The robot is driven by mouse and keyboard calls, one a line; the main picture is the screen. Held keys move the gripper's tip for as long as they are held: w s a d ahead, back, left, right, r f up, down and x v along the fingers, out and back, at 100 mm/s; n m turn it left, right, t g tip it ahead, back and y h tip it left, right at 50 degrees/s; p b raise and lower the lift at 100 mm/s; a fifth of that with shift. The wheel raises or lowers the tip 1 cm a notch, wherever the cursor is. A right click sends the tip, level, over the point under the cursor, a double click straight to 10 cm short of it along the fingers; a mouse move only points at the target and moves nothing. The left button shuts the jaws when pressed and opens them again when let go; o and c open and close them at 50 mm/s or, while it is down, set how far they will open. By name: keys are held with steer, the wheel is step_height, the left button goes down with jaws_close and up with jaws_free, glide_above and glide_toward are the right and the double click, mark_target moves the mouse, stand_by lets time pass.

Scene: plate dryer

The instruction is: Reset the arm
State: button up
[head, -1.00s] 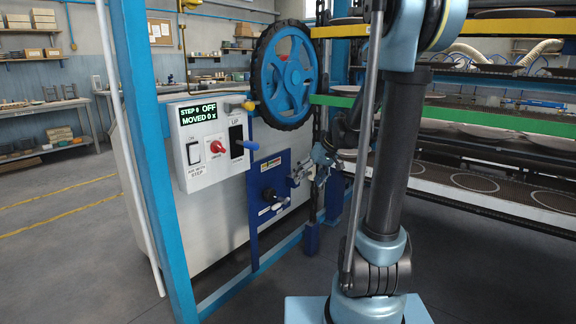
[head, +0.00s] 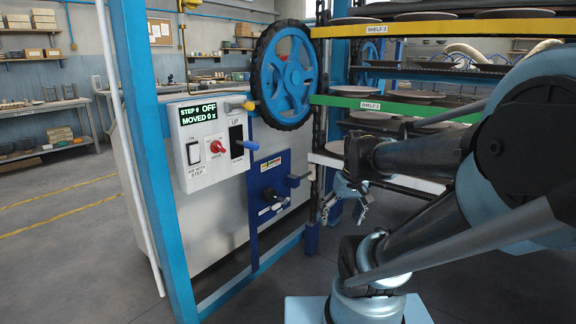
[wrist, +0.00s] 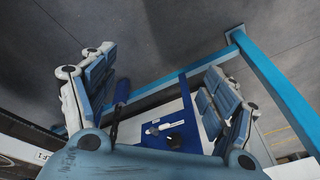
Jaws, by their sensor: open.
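My gripper (head: 346,205) is open and empty in the head view, in front of the lower shelves and to the right of the blue lever panel (head: 271,187). In the wrist view my gripper (wrist: 160,95) shows its two fingers spread wide, with the blue panel (wrist: 150,135) and floor beyond them. Nothing is between the fingers. My arm is bent and fills the right side of the head view. The fingers are apart from the panel's handles.
A control box (head: 203,142) reads OFF and MOVED 0 x. A blue wheel (head: 288,76) is above the panel. A blue post (head: 150,150) stands at left. A shelf rack with plates (head: 371,115) is behind my arm. Open floor (head: 60,260) lies at left.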

steer(key=s+d+f+m+h, duration=0.1)
steer(key=s+d+f, duration=0.1)
steer(key=s, duration=0.4)
steer(key=shift+d+f, duration=0.4)
steer(key=shift+f, duration=0.35)
steer(key=shift+w+r, duration=0.1)
steer(key=shift+w, duration=0.05)
steer(key=w+a+r+n+y, duration=0.1)
steer(key=w+a+r, duration=0.1)
steer(key=w, duration=0.3)
steer(key=w+a+r+n+y, duration=0.1)
steer(key=w+a+r, duration=0.15)
steer(key=w, duration=0.25)
steer(key=n+t+y, duration=0.2)
steer(key=n+y, duration=0.4)
steer(key=n, duration=0.2)
glide_above(273, 193)
steer(key=s+d, duration=0.5)
steer(key=d, duration=0.4)
step_height(273, 193, down, 7)
steer(key=x, duration=1.6)
steer(key=shift+w+d+f, duration=0.15)
steer(key=shift+w+f, duration=0.1)
steer(key=shift+f, duration=0.15)
